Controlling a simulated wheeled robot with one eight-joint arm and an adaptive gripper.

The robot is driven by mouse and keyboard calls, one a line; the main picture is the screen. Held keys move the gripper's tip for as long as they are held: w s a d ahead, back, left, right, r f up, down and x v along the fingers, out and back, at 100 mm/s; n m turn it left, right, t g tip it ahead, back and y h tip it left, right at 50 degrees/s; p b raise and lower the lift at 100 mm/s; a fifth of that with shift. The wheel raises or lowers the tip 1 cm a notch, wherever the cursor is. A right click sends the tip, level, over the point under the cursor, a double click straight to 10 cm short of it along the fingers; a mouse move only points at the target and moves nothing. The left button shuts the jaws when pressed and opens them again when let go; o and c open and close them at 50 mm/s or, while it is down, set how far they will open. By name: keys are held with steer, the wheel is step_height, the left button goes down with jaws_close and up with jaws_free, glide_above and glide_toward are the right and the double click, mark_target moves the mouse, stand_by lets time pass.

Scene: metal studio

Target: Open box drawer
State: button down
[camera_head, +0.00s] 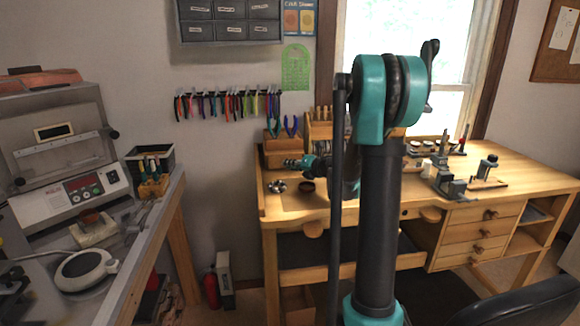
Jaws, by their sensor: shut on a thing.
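A small wooden box (273,156) stands at the left back of the wooden workbench, with blue-handled pliers sticking up from its top. My gripper (289,163) is at the right part of the box's front, small and dark in the view. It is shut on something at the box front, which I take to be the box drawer. The handle and the fingertips' contact are too small to make out, and I cannot tell how far the drawer stands out. My teal and black arm hides the middle of the bench.
The workbench (380,200) has a dark bowl (307,186) and small metal pieces (277,186) in front of the box. A tool holder (322,128) stands beside the box. Vises (450,184) and bench drawers (480,232) are at right. A chair back (525,303) is at lower right.

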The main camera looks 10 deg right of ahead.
steer(key=s, duration=0.9)
steer(key=shift+s, duration=0.35)
steer(key=c, duration=1.5)
jaws_free()
